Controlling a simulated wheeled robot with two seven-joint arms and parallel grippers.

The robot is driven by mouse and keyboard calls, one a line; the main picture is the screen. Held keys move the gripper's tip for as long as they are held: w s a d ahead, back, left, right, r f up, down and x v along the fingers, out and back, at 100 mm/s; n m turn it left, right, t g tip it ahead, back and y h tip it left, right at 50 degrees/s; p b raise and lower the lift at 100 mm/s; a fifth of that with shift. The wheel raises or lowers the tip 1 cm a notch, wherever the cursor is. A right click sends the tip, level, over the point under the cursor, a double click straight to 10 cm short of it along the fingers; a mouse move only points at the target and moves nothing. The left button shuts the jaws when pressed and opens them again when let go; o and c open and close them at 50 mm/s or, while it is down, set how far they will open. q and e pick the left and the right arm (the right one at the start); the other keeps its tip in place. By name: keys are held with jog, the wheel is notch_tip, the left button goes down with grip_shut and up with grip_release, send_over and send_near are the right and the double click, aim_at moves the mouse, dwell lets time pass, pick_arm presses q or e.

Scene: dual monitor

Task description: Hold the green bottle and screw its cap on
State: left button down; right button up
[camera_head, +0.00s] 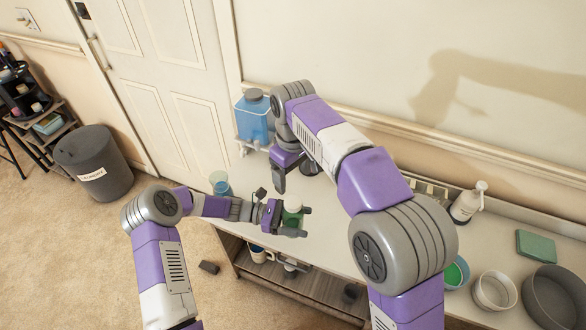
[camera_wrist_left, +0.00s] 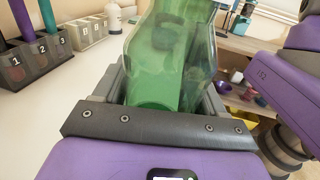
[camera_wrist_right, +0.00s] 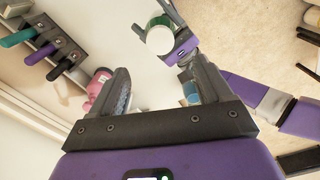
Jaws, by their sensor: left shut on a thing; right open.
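In the head view my left gripper (camera_head: 298,222) is shut on the green bottle (camera_head: 291,216) over the table's front edge. In the left wrist view the clear green bottle (camera_wrist_left: 165,75) fills the space between the fingers. Its upper end runs out of that view. My right gripper (camera_head: 281,184) points down behind the bottle, apart from it. In the right wrist view its fingers (camera_wrist_right: 158,92) are apart with nothing between them. Beyond them the green bottle (camera_wrist_right: 153,22) shows a round pale end, held in my left gripper. I cannot make out a separate cap.
A blue jug (camera_head: 255,121) and a cup (camera_head: 220,184) stand on the left of the table (camera_head: 330,235). A white pump bottle (camera_head: 466,206), a teal box (camera_head: 536,246) and bowls (camera_head: 494,291) are at the right. A numbered tool holder (camera_wrist_left: 40,58) shows in the left wrist view.

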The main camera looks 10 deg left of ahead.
jog(key=shift+r, duration=0.9)
jog(key=shift+f, duration=0.1)
jog(key=s+d+f+m+y, duration=0.1)
jog(key=s+d+f+m, duration=0.3)
jog(key=f, duration=0.9)
jog(key=s+d+f+m+y, duration=0.1)
jog(key=s+d+f+m, duration=0.3)
jog(key=s+f, duration=0.5)
jog(key=s+d+f+m+y, duration=0.2)
jog(key=s+d+f+m, duration=0.2)
jog(key=f, duration=1.5)
jog(key=s+d, duration=0.2)
jog(key=d, duration=0.1)
jog(key=shift+s+d+m+t, duration=0.25)
jog(key=shift+s+m+t, duration=0.05)
jog(key=shift+s+m, duration=0.1)
jog(key=shift+w, duration=0.1)
